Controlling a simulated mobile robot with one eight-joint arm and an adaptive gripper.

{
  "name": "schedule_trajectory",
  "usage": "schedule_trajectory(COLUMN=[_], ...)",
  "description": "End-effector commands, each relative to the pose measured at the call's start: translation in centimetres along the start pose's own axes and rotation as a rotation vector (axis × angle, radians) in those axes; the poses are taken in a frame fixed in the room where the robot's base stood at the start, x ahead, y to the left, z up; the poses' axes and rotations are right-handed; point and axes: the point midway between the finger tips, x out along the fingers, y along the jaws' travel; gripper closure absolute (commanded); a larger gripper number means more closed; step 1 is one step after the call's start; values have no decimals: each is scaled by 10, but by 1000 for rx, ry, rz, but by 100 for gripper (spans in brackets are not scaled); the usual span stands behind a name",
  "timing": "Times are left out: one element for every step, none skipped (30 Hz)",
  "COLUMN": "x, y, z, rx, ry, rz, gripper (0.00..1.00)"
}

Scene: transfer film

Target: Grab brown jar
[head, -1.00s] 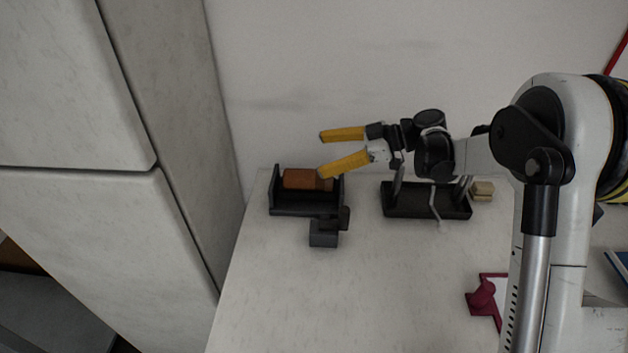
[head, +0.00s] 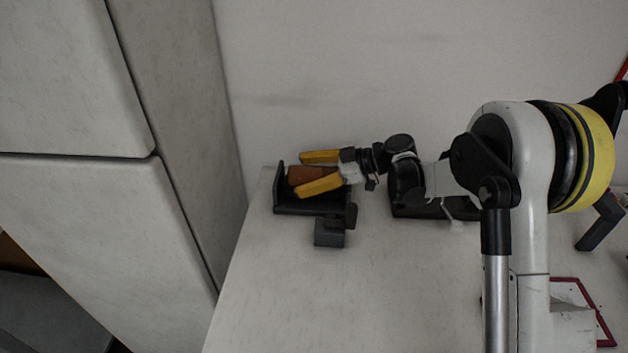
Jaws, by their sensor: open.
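The brown jar (head: 309,175) lies on its side in a black tray-like holder (head: 282,205) near the back left of the white table. My gripper (head: 318,171) has yellow fingers and is open. In this view one finger shows behind the jar and the other crosses in front of its lower right part. The near finger hides part of the jar. I cannot tell whether the fingers touch it.
A small dark grey block (head: 329,237) stands at the holder's front. A second black tray (head: 430,209) is to the right, partly hidden by my arm. A red-edged item (head: 590,303) lies at the lower right. A wall is behind, and a pale cabinet (head: 80,230) stands left. The table's front middle is clear.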

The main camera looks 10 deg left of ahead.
Motion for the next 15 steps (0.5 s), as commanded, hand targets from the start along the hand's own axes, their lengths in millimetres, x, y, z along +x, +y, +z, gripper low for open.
schedule_trajectory(x=[0,-1,-1,-1,-1,-1,-1,-1,-1,-1,-1,-1,-1,-1,-1], y=[0,0,0,0,0,0,0,0,0,0,0,0,0,0,0], z=[0,-1,-1,-1,-1,-1,-1,-1,-1,-1,-1,-1,-1,-1,-1], rx=[0,0,0,0,0,0,0,0,0,0,0,0,0,0,0], ry=[0,0,0,0,0,0,0,0,0,0,0,0,0,0,0], rz=[1,1,1,1,1,1,1,1,1,1,1,1,1,1,1], gripper=[20,20,20,20,29,41,50,59,72,81,84,84,84,86,86])
